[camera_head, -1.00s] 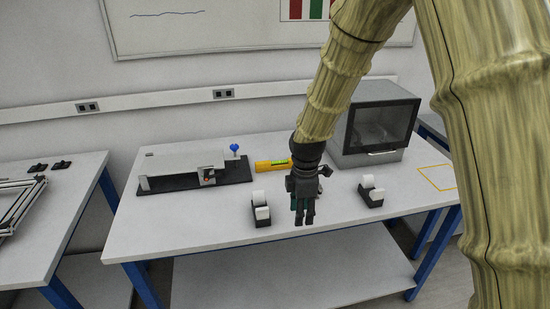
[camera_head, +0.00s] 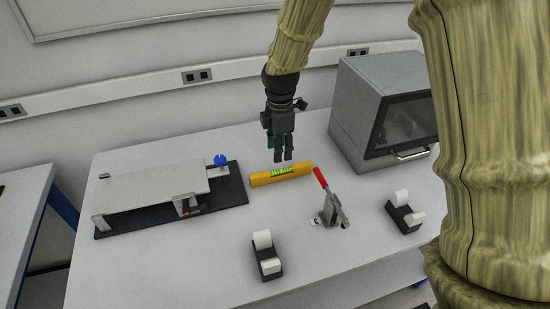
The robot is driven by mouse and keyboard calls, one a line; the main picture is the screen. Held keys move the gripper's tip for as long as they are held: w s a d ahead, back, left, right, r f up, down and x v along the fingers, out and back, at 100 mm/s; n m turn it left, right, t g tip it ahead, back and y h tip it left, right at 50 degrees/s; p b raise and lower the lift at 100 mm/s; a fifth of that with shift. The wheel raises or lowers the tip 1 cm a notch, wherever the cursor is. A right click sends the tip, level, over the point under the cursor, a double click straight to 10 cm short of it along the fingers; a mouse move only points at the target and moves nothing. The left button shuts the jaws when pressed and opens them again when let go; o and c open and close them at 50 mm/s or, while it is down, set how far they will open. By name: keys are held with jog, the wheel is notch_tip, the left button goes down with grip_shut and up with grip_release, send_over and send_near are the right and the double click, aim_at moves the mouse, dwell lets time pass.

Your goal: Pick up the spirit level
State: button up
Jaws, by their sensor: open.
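The spirit level (camera_head: 262,179) is a yellow bar with a green vial section. It lies flat on the white table (camera_head: 215,262), between a grey-and-black device on the left and a red-handled clamp on the right. My gripper (camera_head: 283,158) is dark, points down and is open and empty. In the picture its fingertips are just above the level's middle; whether they touch it cannot be told.
The device on a black base (camera_head: 215,198) with a blue knob stands left of the level. The clamp (camera_head: 330,205) stands close at its right end. Tape dispensers (camera_head: 266,256) (camera_head: 404,213) sit nearer the front. A grey box oven (camera_head: 375,90) stands at the right.

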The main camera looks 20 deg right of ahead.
aim_at(279, 171)
jog(key=f+p, duration=0.1)
jog(key=f, duration=0.4)
jog(key=shift+w, duration=0.2)
jog(key=shift+s+f+p, duration=0.3)
jog(key=shift+s+p, duration=0.05)
jog(key=shift+a+f+p, duration=0.1)
jog(key=shift+f+p, duration=0.9)
jog(key=shift+f, duration=1.45)
jog(key=shift+s, duration=0.1)
grip_shut()
